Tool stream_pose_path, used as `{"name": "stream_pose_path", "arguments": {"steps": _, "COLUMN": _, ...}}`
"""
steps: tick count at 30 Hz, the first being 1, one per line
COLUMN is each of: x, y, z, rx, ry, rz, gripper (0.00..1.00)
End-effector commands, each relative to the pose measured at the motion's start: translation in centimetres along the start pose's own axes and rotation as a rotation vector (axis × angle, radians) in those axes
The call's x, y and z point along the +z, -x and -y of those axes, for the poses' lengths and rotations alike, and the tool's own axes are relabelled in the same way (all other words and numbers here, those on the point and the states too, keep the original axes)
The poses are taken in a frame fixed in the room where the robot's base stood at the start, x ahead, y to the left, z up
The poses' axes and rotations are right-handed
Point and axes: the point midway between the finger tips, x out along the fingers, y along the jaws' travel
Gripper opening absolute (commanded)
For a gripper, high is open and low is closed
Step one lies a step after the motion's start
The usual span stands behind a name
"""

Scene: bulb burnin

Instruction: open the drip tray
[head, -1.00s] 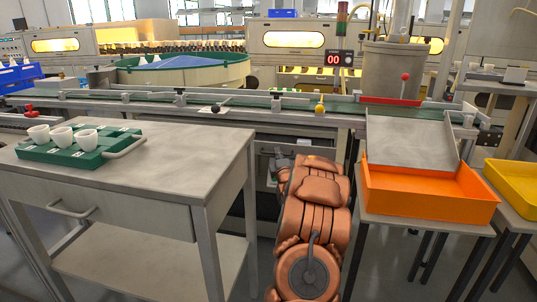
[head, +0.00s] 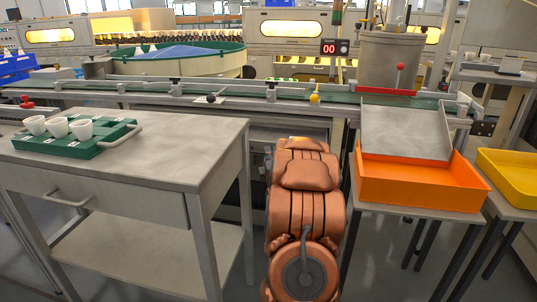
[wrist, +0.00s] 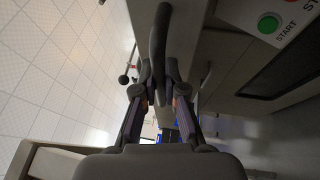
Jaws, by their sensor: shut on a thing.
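In the wrist view my gripper (wrist: 158,78) is shut on a dark curved bar (wrist: 161,40), which looks like a pull handle. The bar runs between the two fingers and stands out beyond their tips. I take it for the drip tray's handle, but the tray's body cannot be made out clearly. In the head view my copper-coloured arm reaches down to the front of the machine under the conveyor and hides the tray and most of the gripper.
A panel with a green START button (wrist: 268,23) is near the gripper. A grey side table (head: 190,150) bearing a green tray (head: 90,148) with white cups stands left of my arm. An orange bin (head: 420,190) stands close on the right. The conveyor (head: 240,92) runs across behind.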

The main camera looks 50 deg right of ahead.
Motion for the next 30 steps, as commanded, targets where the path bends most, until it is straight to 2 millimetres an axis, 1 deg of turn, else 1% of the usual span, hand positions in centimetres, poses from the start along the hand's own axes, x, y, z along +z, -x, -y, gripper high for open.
{"name": "stream_pose_path", "arguments": {"steps": 3, "x": -0.1, "y": 0.0, "z": 0.1, "rx": -0.003, "ry": 0.000, "rz": -0.001, "gripper": 0.00}}
{"name": "stream_pose_path", "arguments": {"steps": 4, "x": -0.1, "y": 0.0, "z": 0.1, "rx": -0.003, "ry": 0.000, "rz": -0.001, "gripper": 0.13}}
{"name": "stream_pose_path", "arguments": {"steps": 6, "x": -0.1, "y": 0.0, "z": 0.1, "rx": -0.002, "ry": 0.000, "rz": -0.001, "gripper": 0.20}}
{"name": "stream_pose_path", "arguments": {"steps": 7, "x": -0.1, "y": 0.0, "z": 0.1, "rx": -0.002, "ry": 0.000, "rz": -0.001, "gripper": 0.22}}
{"name": "stream_pose_path", "arguments": {"steps": 16, "x": 0.0, "y": 0.0, "z": 0.0, "rx": -0.001, "ry": 0.000, "rz": 0.000, "gripper": 0.22}}
{"name": "stream_pose_path", "arguments": {"steps": 20, "x": 0.0, "y": 0.3, "z": 0.1, "rx": -0.002, "ry": 0.000, "rz": 0.000, "gripper": 0.22}}
{"name": "stream_pose_path", "arguments": {"steps": 26, "x": 0.0, "y": 1.7, "z": 0.0, "rx": -0.001, "ry": 0.001, "rz": 0.000, "gripper": 0.22}}
{"name": "stream_pose_path", "arguments": {"steps": 30, "x": 0.0, "y": 3.3, "z": 0.0, "rx": -0.002, "ry": 0.000, "rz": -0.001, "gripper": 0.22}}
